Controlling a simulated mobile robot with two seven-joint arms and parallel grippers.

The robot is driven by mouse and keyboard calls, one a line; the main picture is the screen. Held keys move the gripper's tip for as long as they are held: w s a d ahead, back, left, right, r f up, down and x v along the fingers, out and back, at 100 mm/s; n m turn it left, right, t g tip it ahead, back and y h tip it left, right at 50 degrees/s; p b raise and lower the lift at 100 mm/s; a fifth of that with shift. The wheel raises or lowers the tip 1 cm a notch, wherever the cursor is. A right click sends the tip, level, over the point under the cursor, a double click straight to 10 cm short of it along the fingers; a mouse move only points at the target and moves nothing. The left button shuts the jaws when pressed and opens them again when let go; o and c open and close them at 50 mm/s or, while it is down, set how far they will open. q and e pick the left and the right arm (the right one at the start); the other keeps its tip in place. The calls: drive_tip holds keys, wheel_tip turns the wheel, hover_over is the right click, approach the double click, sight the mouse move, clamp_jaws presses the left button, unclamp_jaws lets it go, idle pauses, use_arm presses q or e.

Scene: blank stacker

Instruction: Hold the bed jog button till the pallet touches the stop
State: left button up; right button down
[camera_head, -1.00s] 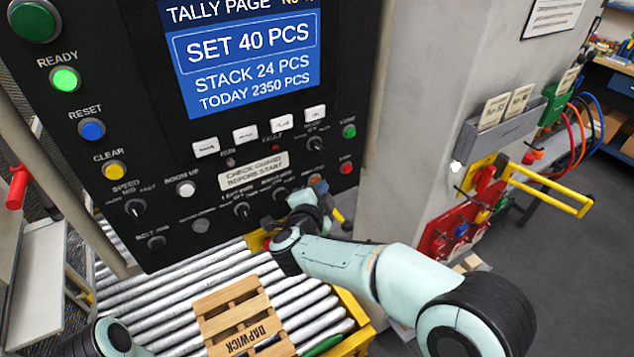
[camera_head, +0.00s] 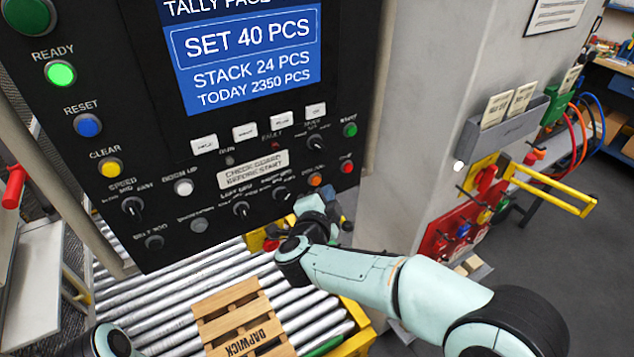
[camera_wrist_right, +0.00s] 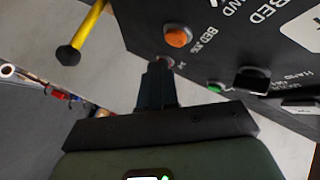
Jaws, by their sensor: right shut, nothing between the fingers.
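The orange bed jog button (camera_head: 314,179) is on the lower right of the black panel. In the right wrist view the button (camera_wrist_right: 177,37) shows in full, with "BED" lettering beside it. My right gripper (camera_head: 305,199) is shut and empty, just below the button in the head view. In the right wrist view its fingertips (camera_wrist_right: 160,66) are close to the panel edge and clear of the button's face. The wooden pallet (camera_head: 223,299), marked DAPWICK, lies flat on the rollers. I cannot clearly make out the stop. My left gripper is out of view.
The rollers (camera_head: 180,315) run below the panel (camera_head: 150,200). Other knobs and buttons sit close to the orange one, including a red button (camera_head: 347,167). A yellow bar (camera_wrist_right: 88,30) crosses the right wrist view. A grey pillar (camera_head: 425,130) stands to the right.

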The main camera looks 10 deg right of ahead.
drive_tip(key=shift+s+d+b, duration=0.2)
drive_tip(key=shift+s+d, duration=0.05)
drive_tip(key=shift+s, duration=0.45)
drive_tip(key=shift+s+d+b, duration=0.2)
drive_tip(key=shift+s, duration=0.45)
drive_tip(key=shift+s+d+b, duration=0.2)
drive_tip(key=shift+s+d, duration=0.05)
drive_tip(key=shift+s, duration=0.45)
